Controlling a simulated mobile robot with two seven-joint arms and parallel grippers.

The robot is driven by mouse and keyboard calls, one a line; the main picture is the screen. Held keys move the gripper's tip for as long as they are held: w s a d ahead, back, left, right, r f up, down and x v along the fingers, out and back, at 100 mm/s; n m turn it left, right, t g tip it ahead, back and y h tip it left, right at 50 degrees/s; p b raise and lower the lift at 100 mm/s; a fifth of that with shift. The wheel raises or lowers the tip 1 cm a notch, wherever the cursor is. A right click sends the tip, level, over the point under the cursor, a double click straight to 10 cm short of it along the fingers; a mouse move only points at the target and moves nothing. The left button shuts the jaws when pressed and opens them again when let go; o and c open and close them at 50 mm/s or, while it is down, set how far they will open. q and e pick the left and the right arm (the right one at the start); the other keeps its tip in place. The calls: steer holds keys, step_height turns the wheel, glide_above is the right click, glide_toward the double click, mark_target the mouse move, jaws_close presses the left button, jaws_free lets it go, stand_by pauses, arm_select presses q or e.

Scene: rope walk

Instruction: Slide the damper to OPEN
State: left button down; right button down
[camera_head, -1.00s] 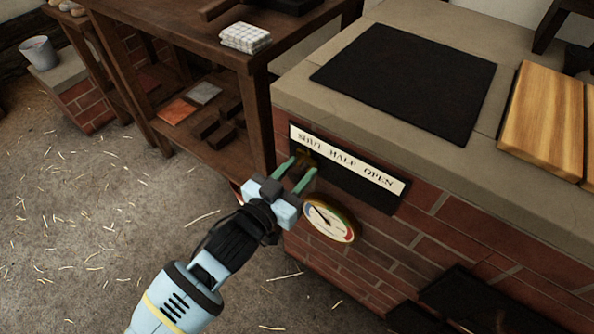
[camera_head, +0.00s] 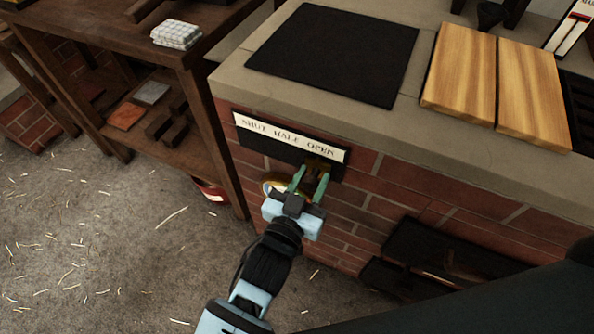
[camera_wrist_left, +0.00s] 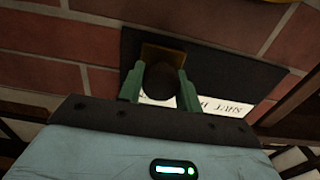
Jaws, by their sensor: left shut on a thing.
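The damper is a dark plate (camera_head: 270,144) on the brick front, under a white label strip (camera_head: 291,136) reading SHUT, HALF, OPEN. Its brass slider (camera_wrist_left: 160,57) and dark knob (camera_wrist_left: 189,94) show in the left wrist view. My left gripper (camera_head: 310,178) has its green fingers closed around the knob, which sits below the word OPEN at the plate's right end. In the left wrist view the gripper (camera_wrist_left: 160,88) grips the knob from both sides, with the slider at the plate's left end. The fingers partly hide the knob. My right gripper is out of view.
A round gauge (camera_head: 272,184) sits just below the plate, partly hidden by my left gripper. A stone counter (camera_head: 231,82) with a black slab (camera_head: 335,52) and wooden boards (camera_head: 459,75) lies above. A wooden shelf (camera_head: 196,91) stands left, with a red bucket (camera_head: 211,190) beside it.

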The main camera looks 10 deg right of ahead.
arm_select(q)
steer(key=shift+s+d, duration=0.2)
steer(key=c, duration=1)
jaws_free()
steer(key=shift+c, duration=0.2)
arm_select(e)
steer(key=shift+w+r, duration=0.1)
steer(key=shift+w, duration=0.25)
arm_select(q)
steer(key=shift+a, duration=0.1)
steer(key=shift+s+a, duration=0.15)
steer(key=shift+s, duration=0.1)
steer(key=p+v, duration=0.1)
steer(key=v, duration=0.6)
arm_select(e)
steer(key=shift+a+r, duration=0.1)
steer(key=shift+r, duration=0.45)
